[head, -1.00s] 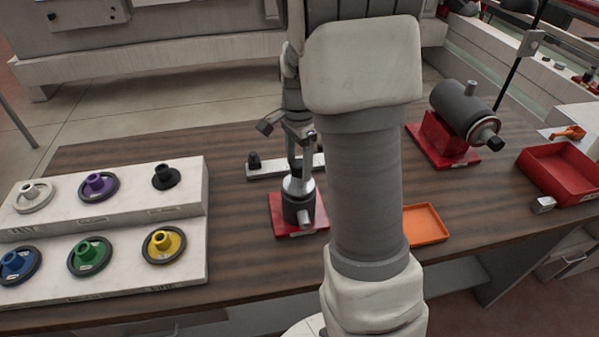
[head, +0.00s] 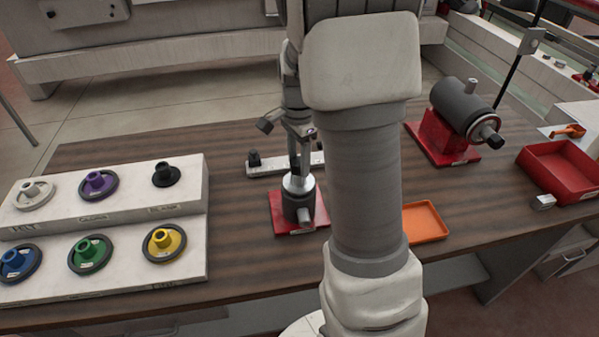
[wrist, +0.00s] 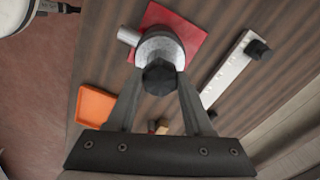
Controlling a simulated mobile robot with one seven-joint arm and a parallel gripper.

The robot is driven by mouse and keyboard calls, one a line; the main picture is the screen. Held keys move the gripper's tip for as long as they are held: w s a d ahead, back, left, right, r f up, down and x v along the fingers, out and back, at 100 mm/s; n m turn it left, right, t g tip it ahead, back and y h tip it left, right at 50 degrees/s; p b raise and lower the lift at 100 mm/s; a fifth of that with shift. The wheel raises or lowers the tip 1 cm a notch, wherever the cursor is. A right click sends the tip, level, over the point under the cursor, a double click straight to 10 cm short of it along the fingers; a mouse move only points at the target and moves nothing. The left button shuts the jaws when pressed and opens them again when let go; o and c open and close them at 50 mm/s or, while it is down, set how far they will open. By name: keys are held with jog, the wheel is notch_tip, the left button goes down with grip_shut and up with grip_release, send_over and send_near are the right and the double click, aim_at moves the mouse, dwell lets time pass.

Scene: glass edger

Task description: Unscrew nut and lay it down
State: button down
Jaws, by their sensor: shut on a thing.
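A dark cylinder unit (head: 298,205) with a bright metal top stands upright on a red base plate (head: 281,212) on the bench. In the wrist view its silver round top (wrist: 168,45) sits over the red plate (wrist: 188,33), with a stub out to one side. A black faceted nut (wrist: 160,77) is at the top of the unit, between my fingertips. My gripper (head: 298,168) points down from above and is shut on the nut. In the head view the fingers hide the nut. I cannot tell whether it is still on its thread.
An orange tray (head: 426,222) lies right of the unit, partly behind my arm. A pale bar (head: 268,169) with a black knob lies behind it. A white stepped rack (head: 130,206) of coloured wheels is left. A grey motor (head: 462,108) and a red bin (head: 562,172) are right.

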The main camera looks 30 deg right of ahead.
jog(key=n, duration=0.3)
jog(key=shift+n+b, duration=0.3)
jog(key=shift+b, duration=0.05)
jog(key=n, duration=1)
jog(key=shift+b, duration=0.4)
jog(key=n, duration=0.7)
jog(key=shift+r, duration=0.1)
jog(key=n+p, duration=0.1)
jog(key=n, duration=0.2)
jog(key=shift+n, duration=0.4)
jog(key=n, duration=0.3)
jog(key=shift+c, duration=2.2)
grip_release()
